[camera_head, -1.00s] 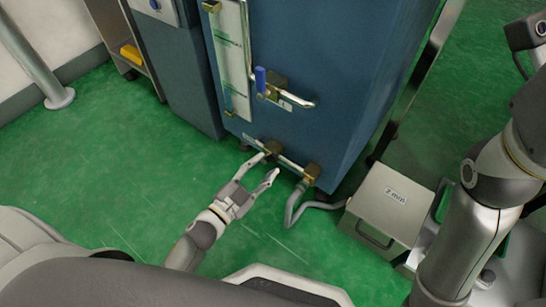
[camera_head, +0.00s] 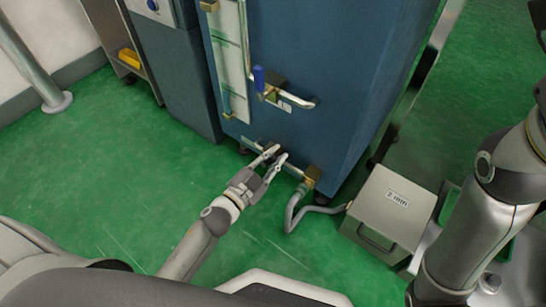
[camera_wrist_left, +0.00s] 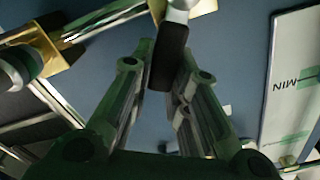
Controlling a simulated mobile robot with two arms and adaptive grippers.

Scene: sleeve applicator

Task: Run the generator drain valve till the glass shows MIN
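The blue generator cabinet (camera_head: 300,60) stands at the centre, with a tall pale level panel (camera_head: 231,70) on its left side. The wrist view shows that panel (camera_wrist_left: 292,110) with an inverted MIN label; I cannot read the liquid level. Low on the cabinet, a drain pipe with a brass fitting (camera_head: 313,175) runs across. My left gripper (camera_head: 279,153) is at this pipe, covering much of the valve. In the wrist view a dark valve handle (camera_wrist_left: 169,58) lies between the left fingertips, which appear closed against both sides. My right gripper is out of view.
A blue-handled valve (camera_head: 259,78) with a bent pipe sits above on the cabinet. A grey hose (camera_head: 291,212) runs to a metal box (camera_head: 391,212) marked "2 min" at the right. Green floor (camera_head: 130,165) is clear at the left.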

